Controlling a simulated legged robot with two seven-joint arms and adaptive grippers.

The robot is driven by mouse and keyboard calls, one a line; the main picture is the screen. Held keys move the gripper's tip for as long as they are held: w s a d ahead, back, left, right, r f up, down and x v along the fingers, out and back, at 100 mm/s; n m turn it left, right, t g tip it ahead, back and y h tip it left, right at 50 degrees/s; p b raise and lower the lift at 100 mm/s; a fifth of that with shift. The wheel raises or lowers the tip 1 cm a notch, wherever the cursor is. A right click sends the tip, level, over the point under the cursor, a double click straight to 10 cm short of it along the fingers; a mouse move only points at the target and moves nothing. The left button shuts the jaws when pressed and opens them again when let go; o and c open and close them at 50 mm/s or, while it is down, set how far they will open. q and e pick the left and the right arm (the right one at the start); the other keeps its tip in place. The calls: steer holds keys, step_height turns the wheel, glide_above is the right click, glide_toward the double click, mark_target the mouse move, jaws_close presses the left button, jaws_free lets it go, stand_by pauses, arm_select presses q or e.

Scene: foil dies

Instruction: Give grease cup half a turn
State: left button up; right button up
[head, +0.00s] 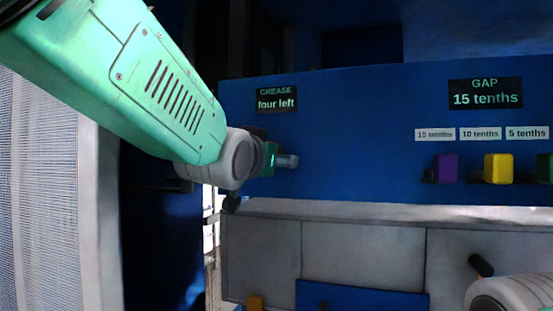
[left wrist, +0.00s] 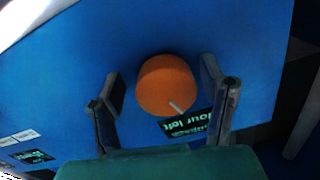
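The grease cup (left wrist: 166,84) is an orange round knob with a pale line near its rim, on the blue panel in the left wrist view. My left gripper (left wrist: 163,84) is open, with one dark finger on each side of the cup and a visible gap on both sides. In the head view my left gripper (head: 272,160) is at the panel and hides most or all of the cup. The grease display (head: 276,99) above it reads "four left". My right gripper is not in view; only part of my right arm shows at the lower right.
A gap display (head: 485,93) reads "15 tenths". Below it are three labels and purple (head: 446,168), yellow (head: 498,168) and green (head: 545,168) blocks. A pale ledge (head: 400,211) runs below the panel. A mesh panel (head: 40,190) stands at the left.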

arm_select(q)
steer(key=shift+r, duration=0.1)
steer(key=shift+a, duration=0.1)
steer(key=shift+s+a, duration=0.1)
steer(key=shift+s, duration=0.15)
steer(key=v, duration=1.1)
steer(key=shift+f, duration=0.2)
steer(key=shift+s, duration=0.15)
